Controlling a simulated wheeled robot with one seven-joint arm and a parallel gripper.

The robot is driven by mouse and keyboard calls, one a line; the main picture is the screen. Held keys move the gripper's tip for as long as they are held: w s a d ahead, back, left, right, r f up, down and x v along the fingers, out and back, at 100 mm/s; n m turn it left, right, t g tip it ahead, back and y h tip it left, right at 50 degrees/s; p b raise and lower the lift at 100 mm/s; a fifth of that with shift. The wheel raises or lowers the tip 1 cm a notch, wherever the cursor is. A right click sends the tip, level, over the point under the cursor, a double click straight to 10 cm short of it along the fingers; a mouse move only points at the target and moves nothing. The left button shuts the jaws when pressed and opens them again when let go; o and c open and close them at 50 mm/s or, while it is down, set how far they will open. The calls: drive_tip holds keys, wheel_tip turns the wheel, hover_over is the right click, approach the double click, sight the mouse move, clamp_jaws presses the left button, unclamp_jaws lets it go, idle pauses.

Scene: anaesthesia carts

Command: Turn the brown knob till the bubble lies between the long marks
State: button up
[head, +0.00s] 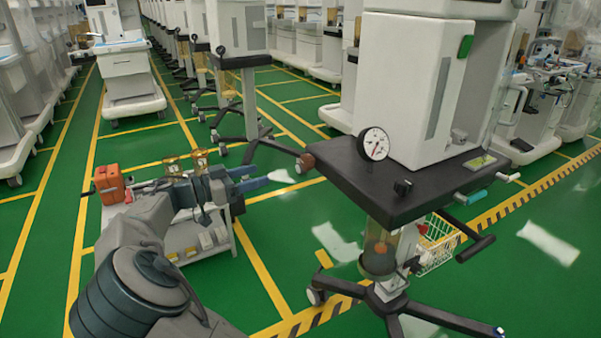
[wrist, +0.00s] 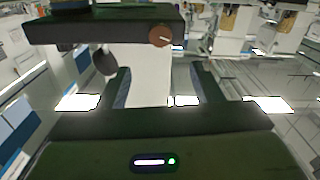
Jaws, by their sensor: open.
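The brown knob (head: 305,162) sits at the left end of the dark cart shelf (head: 420,195). In the wrist view the brown knob (wrist: 160,37) shows a pale line on its face, beyond and between my fingers. My gripper (head: 262,178) is open and empty, left of the knob and apart from it. In the wrist view my gripper (wrist: 161,82) has its two fingers spread. A small yellow-green plate (head: 480,161), perhaps the level, lies on the shelf's right part. Its bubble and marks are too small to make out.
A white cabinet (head: 410,90) rises behind. A low trolley with an orange item (head: 110,184) stands by my arm. A wire basket (head: 437,245) hangs below.

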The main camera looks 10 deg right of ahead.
sight(303, 162)
drive_tip(key=b+x, duration=0.2)
drive_tip(key=x, duration=1.1)
drive_tip(key=shift+w+d, duration=0.1)
drive_tip(key=shift+d, duration=0.2)
drive_tip(key=c, duration=1)
